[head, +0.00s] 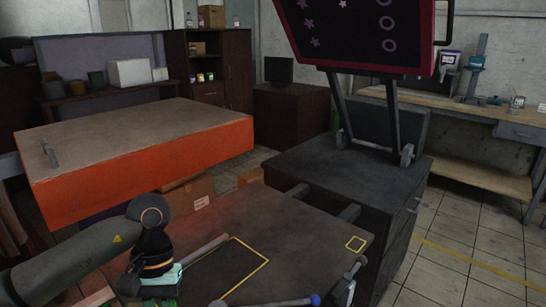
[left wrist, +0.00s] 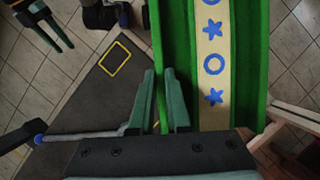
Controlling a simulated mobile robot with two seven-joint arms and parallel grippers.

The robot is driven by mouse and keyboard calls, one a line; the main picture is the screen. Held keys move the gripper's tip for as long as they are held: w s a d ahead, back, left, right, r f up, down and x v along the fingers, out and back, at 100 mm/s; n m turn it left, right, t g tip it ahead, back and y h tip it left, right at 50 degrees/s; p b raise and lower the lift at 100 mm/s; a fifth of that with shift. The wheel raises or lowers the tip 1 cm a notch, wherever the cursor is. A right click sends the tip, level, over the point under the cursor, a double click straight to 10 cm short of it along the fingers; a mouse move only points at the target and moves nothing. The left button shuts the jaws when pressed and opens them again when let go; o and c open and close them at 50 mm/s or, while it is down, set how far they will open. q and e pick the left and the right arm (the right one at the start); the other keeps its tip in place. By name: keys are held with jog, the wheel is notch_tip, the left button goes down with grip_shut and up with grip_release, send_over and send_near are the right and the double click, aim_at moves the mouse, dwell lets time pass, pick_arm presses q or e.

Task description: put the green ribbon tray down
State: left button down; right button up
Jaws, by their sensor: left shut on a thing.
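The green ribbon tray (left wrist: 257,70) fills the middle right of the left wrist view. It is a long green channel with a cream ribbon (left wrist: 210,62) lying in it, printed with blue stars and rings. My left gripper (left wrist: 163,72) is shut on the tray's near side wall, one finger on each side. My right gripper (left wrist: 57,46) shows at the top left of the left wrist view, fingers apart and empty.
The dark table bears a small yellow square (head: 356,243) and a larger yellow outline (head: 262,262). A rod with a blue knob (head: 315,299) lies across its front. A dark cabinet with a raised purple screen (head: 365,35) stands behind. An orange-sided table (head: 150,165) is at left.

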pick_arm(q)
jog(key=shift+s+a+m, duration=0.3)
jog(key=shift+s, duration=0.05)
notch_tip(320, 180, up, 9)
jog(key=p, duration=0.9)
jog(key=shift+s+a+m, duration=0.15)
jog(key=shift+s+m, duration=0.15)
jog(key=shift+s, duration=0.05)
jog(key=shift+f, duration=0.15)
